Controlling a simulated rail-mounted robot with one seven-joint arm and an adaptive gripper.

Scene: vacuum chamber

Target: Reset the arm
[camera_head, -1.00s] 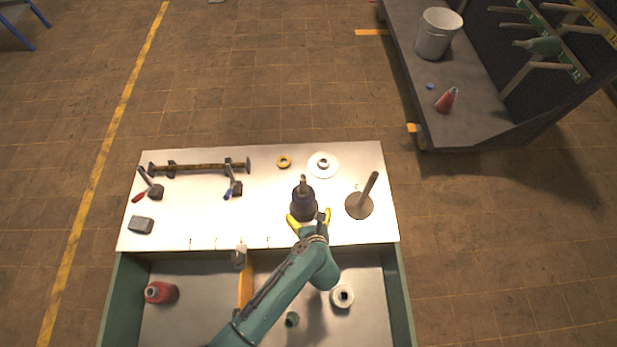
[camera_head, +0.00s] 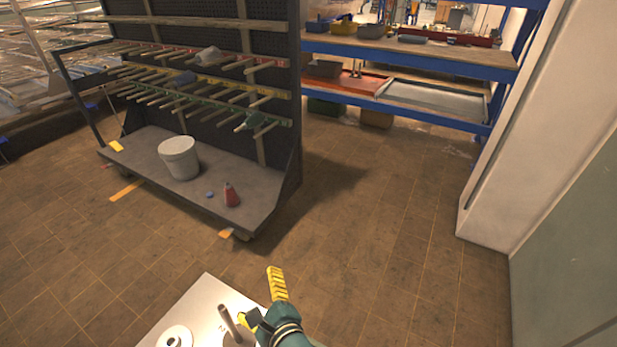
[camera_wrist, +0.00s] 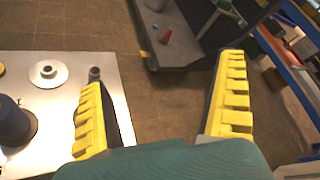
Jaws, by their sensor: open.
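My gripper (camera_head: 262,300) has yellow ridged fingers and a teal arm. It is in the air at the right edge of the white workbench top (camera_head: 201,300). In the wrist view my gripper (camera_wrist: 163,112) has its two fingers wide apart, with only floor between them. The left finger overlaps the bench edge and partly hides an upright rod on a round base (camera_head: 229,322). A dark, cone-like tool (camera_wrist: 14,120) stands on the bench at the wrist view's left edge, apart from my gripper.
A white disc with a ring (camera_head: 175,338) lies on the bench. A dark cart with pegs (camera_head: 260,185) stands beyond, holding a white bucket (camera_head: 180,158) and a red bottle (camera_head: 231,194). Blue shelving (camera_head: 410,55) is behind. A pale wall (camera_head: 500,150) is at right. Floor between is clear.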

